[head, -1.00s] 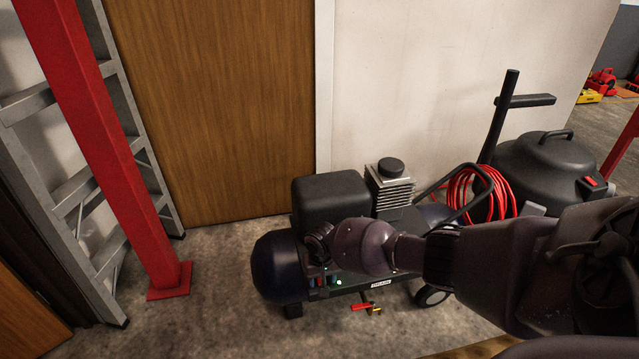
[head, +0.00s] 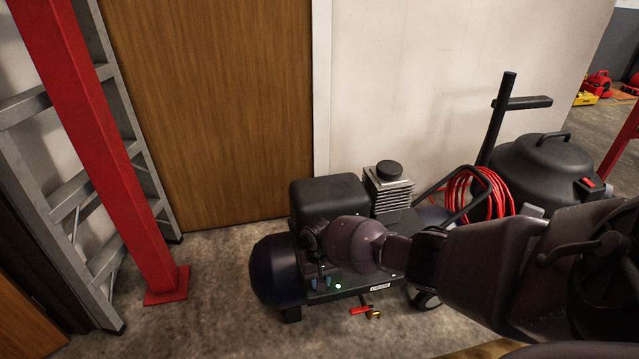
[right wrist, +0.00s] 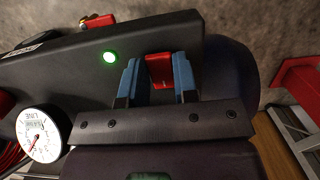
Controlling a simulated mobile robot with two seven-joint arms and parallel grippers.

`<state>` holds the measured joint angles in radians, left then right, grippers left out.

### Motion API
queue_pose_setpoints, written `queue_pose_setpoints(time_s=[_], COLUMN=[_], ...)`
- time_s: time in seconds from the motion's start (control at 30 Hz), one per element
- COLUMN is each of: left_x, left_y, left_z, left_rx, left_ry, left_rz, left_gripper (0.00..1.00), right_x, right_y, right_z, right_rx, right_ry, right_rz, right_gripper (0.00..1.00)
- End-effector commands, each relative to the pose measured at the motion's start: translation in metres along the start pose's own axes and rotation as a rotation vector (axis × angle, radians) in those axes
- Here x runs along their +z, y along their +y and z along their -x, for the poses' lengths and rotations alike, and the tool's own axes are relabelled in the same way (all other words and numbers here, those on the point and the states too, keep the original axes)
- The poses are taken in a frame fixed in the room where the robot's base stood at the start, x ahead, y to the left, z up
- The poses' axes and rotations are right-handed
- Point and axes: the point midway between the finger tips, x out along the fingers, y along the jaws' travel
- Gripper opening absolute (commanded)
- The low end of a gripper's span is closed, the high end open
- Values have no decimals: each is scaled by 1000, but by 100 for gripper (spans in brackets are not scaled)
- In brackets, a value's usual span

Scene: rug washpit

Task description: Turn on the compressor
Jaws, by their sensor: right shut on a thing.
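The compressor (head: 276,268) stands on the floor in front of the door, with a dark tank, a black motor cover and a finned pump head. In the right wrist view its black panel (right wrist: 60,85) carries a red switch (right wrist: 159,70) and a lit green lamp (right wrist: 110,57); the lamp also glows in the head view (head: 338,286). My right gripper (right wrist: 158,78) has its blue fingers on either side of the red switch and is shut on it. In the head view my right wrist hides part of the panel. My left gripper is not in view.
A pressure gauge (right wrist: 39,134) sits beside the panel, and a red-handled valve (head: 362,311) sticks out low in front. A red hose coil (head: 468,195) and a black vacuum (head: 545,170) stand to the right. A red post (head: 105,150) and ladder (head: 88,200) are at left.

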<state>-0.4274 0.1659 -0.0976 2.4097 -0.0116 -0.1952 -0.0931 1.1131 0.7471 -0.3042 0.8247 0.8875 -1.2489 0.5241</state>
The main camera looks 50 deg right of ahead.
Motion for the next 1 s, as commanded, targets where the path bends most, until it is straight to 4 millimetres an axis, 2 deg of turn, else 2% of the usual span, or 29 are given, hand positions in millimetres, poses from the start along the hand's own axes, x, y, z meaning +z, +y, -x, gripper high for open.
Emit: queue_pose_setpoints(time_s=[0.3,0.33,0.47,0.77,0.87,1.0], left_x=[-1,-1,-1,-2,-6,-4], left_y=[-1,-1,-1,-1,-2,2], left_z=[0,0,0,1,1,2], left_rx=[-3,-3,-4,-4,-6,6], left_ry=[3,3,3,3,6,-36], left_rz=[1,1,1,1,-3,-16], left_gripper=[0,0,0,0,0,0], right_x=[2,2,2,0,0,-2], right_y=[0,0,0,0,-1,-2], right_z=[-2,-2,-2,1,10,35], right_rx=[0,1,0,-1,-2,-7], right_ry=[-14,-14,-12,-9,-6,1], right_rz=[0,0,0,1,1,1], right_gripper=[4,32,52,53,53,53])
